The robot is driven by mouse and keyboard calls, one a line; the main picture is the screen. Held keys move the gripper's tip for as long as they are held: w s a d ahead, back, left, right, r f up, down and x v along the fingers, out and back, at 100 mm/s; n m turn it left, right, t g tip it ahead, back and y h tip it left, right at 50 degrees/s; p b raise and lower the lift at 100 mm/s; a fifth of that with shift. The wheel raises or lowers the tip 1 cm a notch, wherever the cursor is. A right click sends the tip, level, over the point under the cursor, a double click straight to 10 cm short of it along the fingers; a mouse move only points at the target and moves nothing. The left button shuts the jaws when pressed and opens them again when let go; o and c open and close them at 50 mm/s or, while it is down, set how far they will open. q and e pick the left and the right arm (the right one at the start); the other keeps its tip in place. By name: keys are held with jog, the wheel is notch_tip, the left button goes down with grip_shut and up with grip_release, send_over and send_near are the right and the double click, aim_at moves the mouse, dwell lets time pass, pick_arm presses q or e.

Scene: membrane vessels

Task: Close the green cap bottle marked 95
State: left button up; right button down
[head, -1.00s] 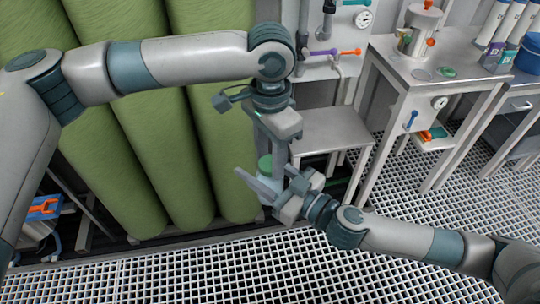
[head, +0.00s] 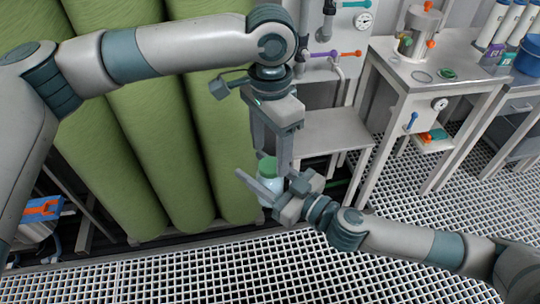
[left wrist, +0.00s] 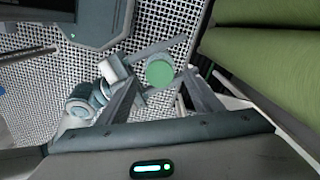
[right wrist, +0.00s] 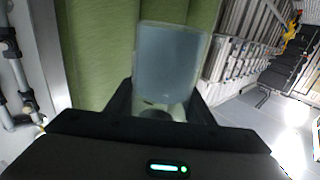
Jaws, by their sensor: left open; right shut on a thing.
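A pale bottle (head: 267,190) with a green cap (head: 267,168) is held upright in my right gripper (head: 270,193), with the jaws shut around its body. In the right wrist view the bottle's bluish-grey body (right wrist: 170,65) is between the fingers. I cannot read a number on it. My left gripper (head: 272,155) points down just above and beside the cap, open. In the left wrist view the round green cap (left wrist: 159,73) lies between the spread fingertips, apart from both. The cap sits at the bottle's top; I cannot tell how tightly.
Large green cylinders (head: 150,130) stand behind and left. A metal bench (head: 455,85) at right carries a small green disc (head: 446,73), a clear ring (head: 421,76) and a metal vessel (head: 418,32). A lower metal table (head: 330,130) is behind the grippers. Grating covers the floor.

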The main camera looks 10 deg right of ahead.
pick_arm(q)
notch_tip(320, 180, up, 9)
dwell(0.4)
dwell(0.6)
